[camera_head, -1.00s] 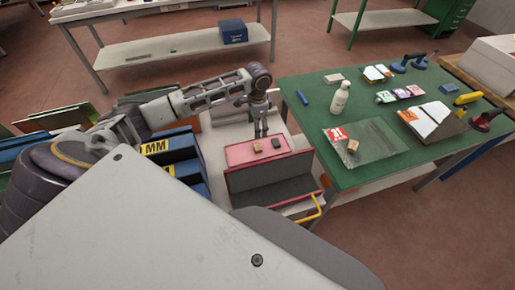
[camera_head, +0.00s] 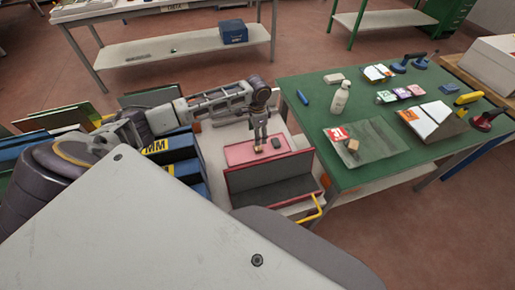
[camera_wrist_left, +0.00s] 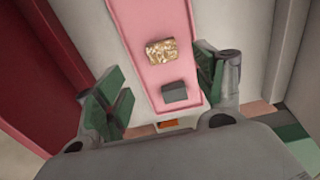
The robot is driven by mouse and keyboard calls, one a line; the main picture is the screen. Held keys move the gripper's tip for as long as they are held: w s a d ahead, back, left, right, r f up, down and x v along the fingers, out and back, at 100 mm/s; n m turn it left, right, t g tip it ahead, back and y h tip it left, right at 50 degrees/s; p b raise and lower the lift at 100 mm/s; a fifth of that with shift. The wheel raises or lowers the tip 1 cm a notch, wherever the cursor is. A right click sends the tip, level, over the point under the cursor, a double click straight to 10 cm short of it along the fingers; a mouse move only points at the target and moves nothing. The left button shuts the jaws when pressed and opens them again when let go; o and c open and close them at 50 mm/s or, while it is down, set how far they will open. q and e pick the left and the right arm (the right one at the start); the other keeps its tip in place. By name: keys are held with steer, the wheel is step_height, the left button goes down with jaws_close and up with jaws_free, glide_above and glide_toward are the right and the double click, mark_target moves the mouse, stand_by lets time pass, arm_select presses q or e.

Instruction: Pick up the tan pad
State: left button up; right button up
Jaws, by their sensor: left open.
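The tan pad (camera_wrist_left: 161,51) lies on a pink tray (camera_wrist_left: 128,18) in the left wrist view, with mottled tan and brown faces. A dark grey block (camera_wrist_left: 174,91) lies beside it on the same tray, and it also shows in the head view (camera_head: 276,143). My left gripper (camera_wrist_left: 160,82) is open, its green-padded fingers spread to either side of the tray strip and nothing between them gripped. In the head view my left gripper (camera_head: 259,146) points down over the tray and mostly hides the tan pad. My right gripper is not in view.
An open red box (camera_head: 270,180) with a yellow handle stands just in front of the tray. The green table (camera_head: 310,115) at right holds a white bottle (camera_head: 340,98), another tan block (camera_head: 352,146) on a plastic sheet, and tools. Blue bins (camera_head: 186,158) stand at left.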

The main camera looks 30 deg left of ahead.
mark_target(257, 147)
arm_select(q)
steer(key=shift+f, duration=1.9)
steer(key=shift+w+a+f, duration=0.1)
steer(key=shift+w+f, duration=0.05)
steer(key=shift+f, duration=2.45)
steer(key=c, duration=0.8)
